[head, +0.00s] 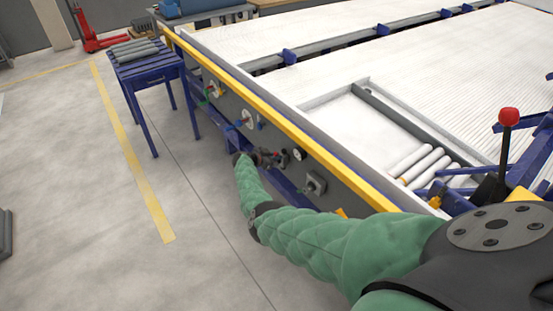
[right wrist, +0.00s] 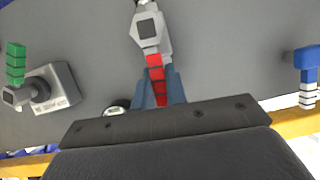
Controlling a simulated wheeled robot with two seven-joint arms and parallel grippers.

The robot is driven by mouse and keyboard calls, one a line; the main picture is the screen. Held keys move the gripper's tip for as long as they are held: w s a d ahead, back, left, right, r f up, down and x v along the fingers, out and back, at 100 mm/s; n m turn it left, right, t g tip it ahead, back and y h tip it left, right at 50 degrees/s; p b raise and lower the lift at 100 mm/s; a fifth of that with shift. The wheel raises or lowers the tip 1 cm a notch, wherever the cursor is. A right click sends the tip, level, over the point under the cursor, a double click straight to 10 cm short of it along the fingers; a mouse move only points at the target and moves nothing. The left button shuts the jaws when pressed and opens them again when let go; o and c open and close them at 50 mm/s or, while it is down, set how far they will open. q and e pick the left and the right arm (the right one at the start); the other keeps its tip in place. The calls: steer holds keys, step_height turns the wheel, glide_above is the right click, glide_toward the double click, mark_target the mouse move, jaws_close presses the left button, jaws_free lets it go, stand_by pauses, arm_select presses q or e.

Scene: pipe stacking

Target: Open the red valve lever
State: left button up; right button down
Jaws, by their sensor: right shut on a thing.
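The red valve lever (right wrist: 155,62) is a row of red blocks on a grey valve body (right wrist: 148,28) on the grey panel. In the right wrist view it lies between the two blue-grey fingers of my right gripper (right wrist: 158,80), which is shut on it. In the head view my right arm comes in from the right and my right gripper (head: 272,158) is small and dark at the side panel. The lever is too small to make out there. My left gripper is not in view.
A green lever (right wrist: 15,62) is to the left of the red lever and a blue lever (right wrist: 306,60) to the right. A yellow rail (head: 290,123) runs above the panel. Pipes (head: 427,163) lie in a tray on the table. The floor (head: 105,220) at left is mostly clear.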

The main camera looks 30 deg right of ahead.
steer(key=shift+w+a+f+n, duration=0.1)
steer(key=shift+w+a+n, duration=0.05)
steer(key=shift+n, duration=0.15)
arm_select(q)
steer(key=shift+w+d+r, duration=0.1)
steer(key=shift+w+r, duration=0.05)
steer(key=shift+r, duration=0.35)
arm_select(e)
steer(key=c, duration=1.4)
jaws_free()
steer(key=shift+w, duration=0.1)
steer(key=shift+c, duration=0.2)
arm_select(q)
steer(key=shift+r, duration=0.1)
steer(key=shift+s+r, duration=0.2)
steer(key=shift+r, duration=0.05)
arm_select(e)
steer(key=v, duration=0.7)
steer(key=shift+a+r, duration=0.2)
steer(key=shift+a, duration=0.1)
